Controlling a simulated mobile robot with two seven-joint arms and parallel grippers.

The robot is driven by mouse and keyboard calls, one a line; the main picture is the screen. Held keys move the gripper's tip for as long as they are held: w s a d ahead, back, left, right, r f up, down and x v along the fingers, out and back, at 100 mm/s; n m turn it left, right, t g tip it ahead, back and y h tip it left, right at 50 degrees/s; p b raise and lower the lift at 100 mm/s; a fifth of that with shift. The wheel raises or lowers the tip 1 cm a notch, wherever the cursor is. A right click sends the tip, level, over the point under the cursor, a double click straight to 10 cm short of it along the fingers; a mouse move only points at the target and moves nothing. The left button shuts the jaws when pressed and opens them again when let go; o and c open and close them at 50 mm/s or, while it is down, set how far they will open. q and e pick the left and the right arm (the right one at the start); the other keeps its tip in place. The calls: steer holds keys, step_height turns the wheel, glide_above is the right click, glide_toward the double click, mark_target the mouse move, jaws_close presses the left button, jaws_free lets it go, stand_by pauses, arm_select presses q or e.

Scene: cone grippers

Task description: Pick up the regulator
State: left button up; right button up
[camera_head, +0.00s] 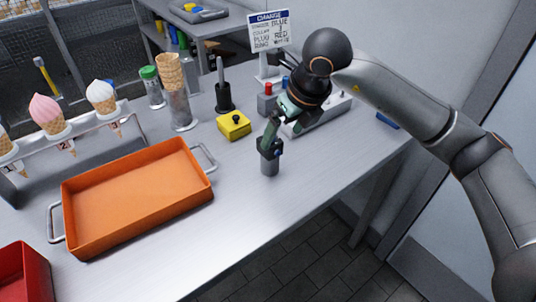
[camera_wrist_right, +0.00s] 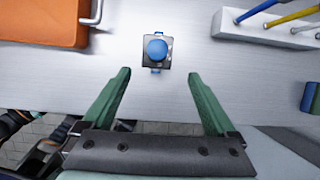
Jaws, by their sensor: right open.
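What looks like the regulator (camera_head: 270,155) is a small upright device with a dark square head, a blue knob and a grey cylindrical lower part. It stands on the table in the head view, right of the orange tray. In the right wrist view the regulator (camera_wrist_right: 156,49) shows from above, centred just beyond the fingertips. My right gripper (camera_head: 282,137) has green fingers. It is open and empty, with the fingers (camera_wrist_right: 158,73) spread wider than the dark head. In the head view one finger overlaps the regulator; contact cannot be told. My left gripper is not in view.
An orange tray (camera_head: 135,199) with metal handles lies left. A yellow box (camera_head: 234,125) with a black knob and a grey block (camera_head: 325,115) with coloured pieces stand behind. An ice-cream cone rack (camera_head: 75,137) and a red bin (camera_head: 24,272) are further left. The table's front edge is close.

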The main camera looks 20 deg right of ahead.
mark_target(270, 155)
steer(key=x, duration=0.8)
steer(key=shift+w+a+r, duration=0.15)
steer(key=shift+w+a, duration=0.25)
steer(key=shift+r, duration=0.1)
jaws_close()
